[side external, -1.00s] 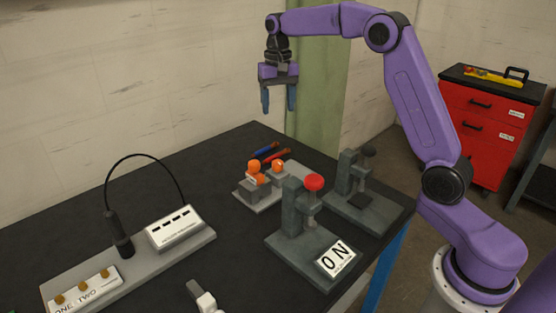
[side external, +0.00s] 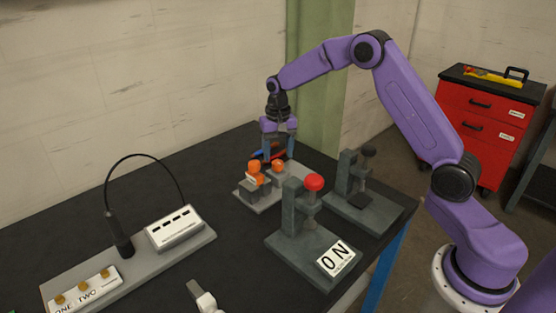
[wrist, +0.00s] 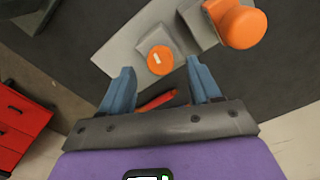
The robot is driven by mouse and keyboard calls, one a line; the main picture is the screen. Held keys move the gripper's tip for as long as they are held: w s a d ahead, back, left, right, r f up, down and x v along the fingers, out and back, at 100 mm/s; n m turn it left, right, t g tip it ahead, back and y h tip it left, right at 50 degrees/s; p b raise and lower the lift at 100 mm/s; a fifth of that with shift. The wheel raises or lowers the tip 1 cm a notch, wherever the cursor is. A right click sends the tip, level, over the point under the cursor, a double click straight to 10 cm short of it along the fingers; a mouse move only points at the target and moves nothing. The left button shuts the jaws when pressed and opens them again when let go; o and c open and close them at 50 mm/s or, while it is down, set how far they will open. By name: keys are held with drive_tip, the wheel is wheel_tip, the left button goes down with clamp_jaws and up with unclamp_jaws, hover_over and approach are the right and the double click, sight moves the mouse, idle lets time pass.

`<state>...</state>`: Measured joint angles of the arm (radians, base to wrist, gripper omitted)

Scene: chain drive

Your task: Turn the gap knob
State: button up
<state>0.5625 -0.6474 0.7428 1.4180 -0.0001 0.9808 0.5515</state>
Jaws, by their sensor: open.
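A grey fixture (side external: 262,203) on the dark table carries orange knobs. One orange knob (side external: 278,166) with a white mark on top shows in the wrist view (wrist: 160,60). A larger orange knob (side external: 254,166) is beside it and shows at the upper right of the wrist view (wrist: 243,27). No label tells which one is the gap knob. My gripper (side external: 279,157) is open, pointing down, low over the fixture's right end. In the wrist view its blue fingertips (wrist: 159,72) lie on either side of the marked knob, with visible gaps. Contact cannot be told.
A press with a red knob (side external: 314,182) and an ON plate stands in front to the right. A second dark press (side external: 347,175) is behind it. Red and blue handles (side external: 275,155) lie behind the fixture. A switch panel (side external: 174,228) is at the left.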

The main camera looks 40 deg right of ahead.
sight(278, 163)
drive_tip(key=shift+f, duration=1.7)
drive_tip(key=c, duration=1.1)
drive_tip(key=shift+o, duration=0.2)
drive_tip(key=shift+n, duration=0.3)
